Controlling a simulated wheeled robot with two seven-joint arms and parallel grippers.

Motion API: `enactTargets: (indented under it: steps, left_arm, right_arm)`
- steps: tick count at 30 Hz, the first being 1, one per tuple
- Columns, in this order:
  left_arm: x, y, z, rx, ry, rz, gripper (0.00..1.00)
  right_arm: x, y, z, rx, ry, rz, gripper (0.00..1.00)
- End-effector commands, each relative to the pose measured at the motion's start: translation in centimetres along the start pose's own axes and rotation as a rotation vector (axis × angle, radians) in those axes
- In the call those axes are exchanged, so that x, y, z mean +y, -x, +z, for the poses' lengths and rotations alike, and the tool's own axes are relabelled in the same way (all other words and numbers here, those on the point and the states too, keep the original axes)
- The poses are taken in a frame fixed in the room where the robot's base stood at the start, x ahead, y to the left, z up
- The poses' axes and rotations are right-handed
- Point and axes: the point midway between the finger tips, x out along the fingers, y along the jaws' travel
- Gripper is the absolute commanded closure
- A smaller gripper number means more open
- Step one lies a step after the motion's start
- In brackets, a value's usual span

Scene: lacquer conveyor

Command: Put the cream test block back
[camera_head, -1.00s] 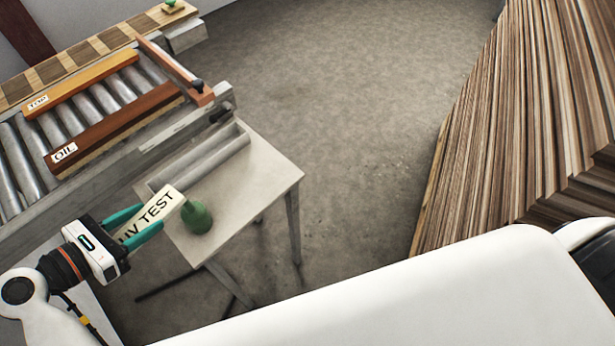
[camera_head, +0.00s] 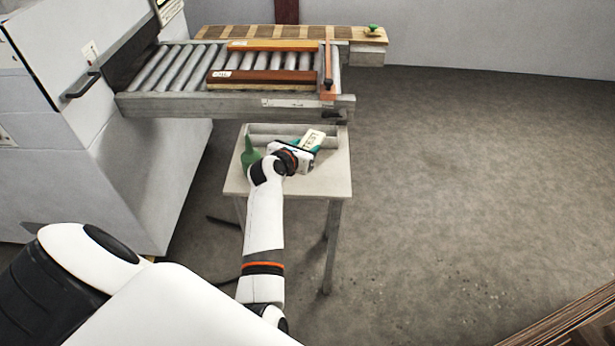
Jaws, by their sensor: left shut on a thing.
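The cream test block (camera_head: 313,137) is a pale bar with dark lettering, seen over the back right of the small side table (camera_head: 330,180). My left gripper (camera_head: 307,146) reaches in from below, its teal fingers shut on the block. The block is tilted in the view. I cannot tell whether it touches the table or the grey roller piece (camera_head: 265,130) along the table's back. My own wrist hides part of the block and the fingers. My right gripper is not in view.
A green bottle (camera_head: 250,156) stands on the table close left of my wrist. Behind is the roller conveyor (camera_head: 170,70) with an orange bar (camera_head: 275,45) and a brown bar (camera_head: 270,76). A large grey machine (camera_head: 120,170) stands left. Floor at right is open.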

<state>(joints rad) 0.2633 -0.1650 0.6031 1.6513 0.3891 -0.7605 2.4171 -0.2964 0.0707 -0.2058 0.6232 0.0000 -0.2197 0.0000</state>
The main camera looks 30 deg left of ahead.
Motion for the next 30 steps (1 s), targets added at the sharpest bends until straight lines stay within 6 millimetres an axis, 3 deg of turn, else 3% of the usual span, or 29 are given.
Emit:
enactTargets:
  steps: [9, 19, 30]
  left_arm:
    - [-0.4, -2.3, 4.9, -0.006, 0.006, -0.021, 0.81]
    - [-0.4, -3.8, 8.6, -0.004, 0.005, -0.021, 0.81]
    - [-0.3, -4.1, 9.2, -0.002, 0.007, -0.021, 0.81]
  right_arm:
    - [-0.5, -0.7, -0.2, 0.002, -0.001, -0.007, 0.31]
    - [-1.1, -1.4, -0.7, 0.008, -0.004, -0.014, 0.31]
    - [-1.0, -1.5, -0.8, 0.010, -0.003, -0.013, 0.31]
